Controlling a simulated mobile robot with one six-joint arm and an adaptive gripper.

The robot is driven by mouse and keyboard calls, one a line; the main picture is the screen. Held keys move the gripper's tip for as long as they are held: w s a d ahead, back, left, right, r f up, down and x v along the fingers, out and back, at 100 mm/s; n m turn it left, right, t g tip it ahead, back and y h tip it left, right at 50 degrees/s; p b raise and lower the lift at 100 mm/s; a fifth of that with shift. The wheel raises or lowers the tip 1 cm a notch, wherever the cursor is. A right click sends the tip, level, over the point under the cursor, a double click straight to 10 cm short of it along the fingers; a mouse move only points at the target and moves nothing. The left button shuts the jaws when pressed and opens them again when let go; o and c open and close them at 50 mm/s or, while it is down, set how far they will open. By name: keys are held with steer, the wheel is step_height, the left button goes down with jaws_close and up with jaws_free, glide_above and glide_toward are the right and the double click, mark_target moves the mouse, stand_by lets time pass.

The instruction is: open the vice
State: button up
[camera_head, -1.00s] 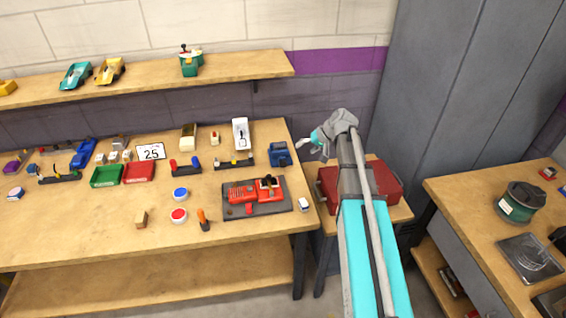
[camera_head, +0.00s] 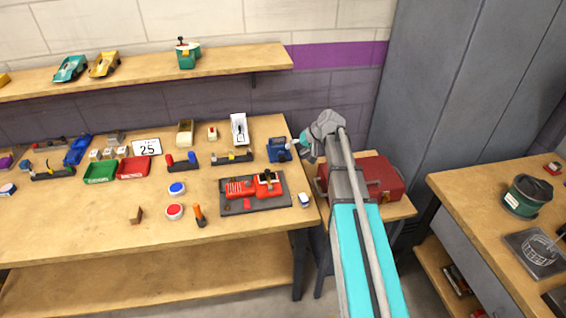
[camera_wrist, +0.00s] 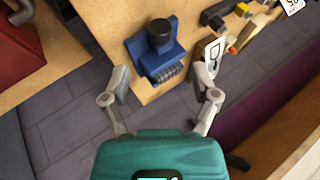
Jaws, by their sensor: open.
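A small blue device (camera_head: 279,150) stands at the back right corner of the long bench. In the wrist view it shows as a stepped blue body (camera_wrist: 150,62) with a dark round knob on top and a ribbed front. It looks like the vice, but I cannot tell for sure or see whether jaws are apart. My gripper (camera_head: 296,146) is just right of it in the head view. In the wrist view my gripper (camera_wrist: 162,82) is open and empty, its fingers spread either side of the blue device's line. Contact is not visible.
A red assembly on a dark plate (camera_head: 283,200) lies in front of the blue device. A white card-like item (camera_head: 239,130) stands to its left. A red toolbox (camera_head: 375,180) sits on a lower stand at right. Grey lockers (camera_head: 460,80) rise behind.

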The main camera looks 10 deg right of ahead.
mark_target(284, 157)
steer(key=shift+b+x, duration=2.85)
steer(key=shift+x, duration=1.1)
steer(key=shift+c, duration=0.2)
jaws_close()
